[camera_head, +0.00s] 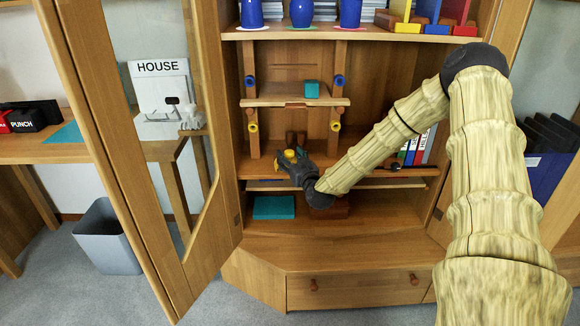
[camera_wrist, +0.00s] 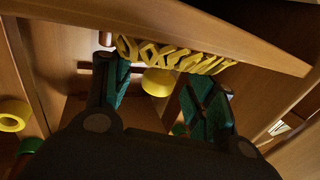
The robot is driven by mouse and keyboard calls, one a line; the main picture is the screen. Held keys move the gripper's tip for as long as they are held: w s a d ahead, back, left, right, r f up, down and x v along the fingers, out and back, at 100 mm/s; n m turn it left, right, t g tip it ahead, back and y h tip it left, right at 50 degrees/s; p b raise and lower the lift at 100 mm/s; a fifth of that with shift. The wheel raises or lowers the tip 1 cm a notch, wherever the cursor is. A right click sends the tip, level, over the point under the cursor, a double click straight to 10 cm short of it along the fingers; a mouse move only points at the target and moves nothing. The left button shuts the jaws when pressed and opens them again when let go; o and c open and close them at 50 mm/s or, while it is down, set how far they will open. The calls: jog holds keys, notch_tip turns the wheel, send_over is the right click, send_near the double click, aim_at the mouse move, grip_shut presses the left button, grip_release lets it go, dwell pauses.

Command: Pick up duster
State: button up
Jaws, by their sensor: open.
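My gripper (camera_head: 290,158) reaches into the open wooden cabinet, low under the middle shelves. Its two fingers with dark green pads stand apart in the wrist view (camera_wrist: 162,98), with nothing held between them. A row of yellow looped shapes (camera_wrist: 170,54) lies past the fingertips along a wooden edge. A round yellow piece (camera_wrist: 157,82) shows in the gap between the fingers, apart from the pads. I cannot tell for sure which thing is the duster. A dark handled thing (camera_head: 400,167) lies on the shelf right of my forearm, partly hidden.
A wooden shelf edge (camera_wrist: 215,32) runs close over the fingers. A small shelf (camera_head: 270,101) holds a teal block (camera_head: 312,88). A teal box (camera_head: 273,207) lies on the cabinet floor. Binders (camera_head: 418,150) stand at the right. The framed door (camera_head: 105,120) is open at left.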

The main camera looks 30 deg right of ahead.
aim_at(290, 153)
jog(key=shift+w+d, duration=0.1)
jog(key=shift+w, duration=0.35)
jog(key=c, duration=1.1)
jog(key=shift+c, duration=0.2)
jog(key=shift+r, duration=0.1)
jog(key=shift+r, duration=0.5)
jog(key=r, duration=0.1)
jog(key=r+p, duration=0.1)
jog(key=shift+s+r, duration=0.3)
jog(key=shift+r, duration=0.05)
jog(key=s+a+r+p, duration=0.1)
jog(key=s+a, duration=0.5)
jog(key=s, duration=0.8)
jog(key=shift+s+p, duration=0.2)
jog(key=shift+p, duration=0.65)
jog(key=shift+r, duration=0.1)
